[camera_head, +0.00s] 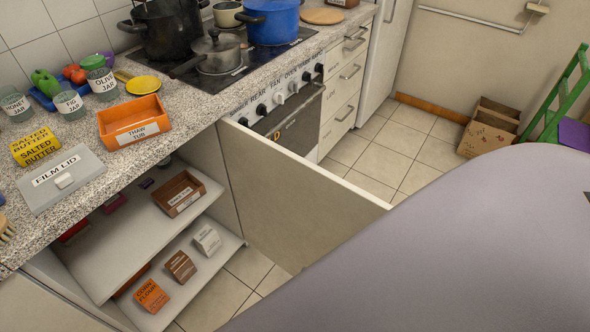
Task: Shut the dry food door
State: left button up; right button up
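The dry food door (290,195) is a pale panel that stands wide open, jutting out from the cabinet below the counter toward the lower right. The open cabinet shows an upper shelf (125,245) and a lower shelf (215,252). A labelled brown wooden bin (179,193) sits on the upper shelf. An orange flour box (151,297), a brown box (181,267) and a whitish box (207,240) stand on the lower shelf. A large grey part of mine covers the lower right and hides what lies behind it. Neither gripper shows.
The granite counter (205,120) holds an orange thaw tub (135,121), a film lid (62,178), a yellow butter pack (36,147) and several jars. The oven (295,122) is right of the cabinet, behind the door. Tiled floor (385,150) is clear farther right. A cardboard box (489,127) stands by the wall.

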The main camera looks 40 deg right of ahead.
aim_at(294, 211)
jog(key=k+l, duration=0.15)
jog(key=k, duration=0.15)
jog(key=k+l+u, duration=0.4)
jog(key=k+l, duration=0.35)
jog(key=k+l+u, duration=0.1)
jog(key=l, duration=0.3)
jog(key=k+l+u, duration=0.1)
jog(key=l, duration=0.3)
jog(key=l+u, duration=0.2)
jog(key=l, duration=0.55)
jog(key=l+u, duration=0.1)
jog(key=l, duration=0.3)
jog(key=i+l+u, duration=0.1)
jog(key=l, duration=0.3)
jog(key=i+l, duration=0.2)
jog(key=l, duration=0.15)
jog(key=i+l+u, duration=0.1)
jog(key=l, duration=0.25)
jog(key=i+l+u, duration=0.1)
jog(key=u, duration=0.35)
jog(key=l+u, duration=0.6)
jog(key=k+l, duration=0.05)
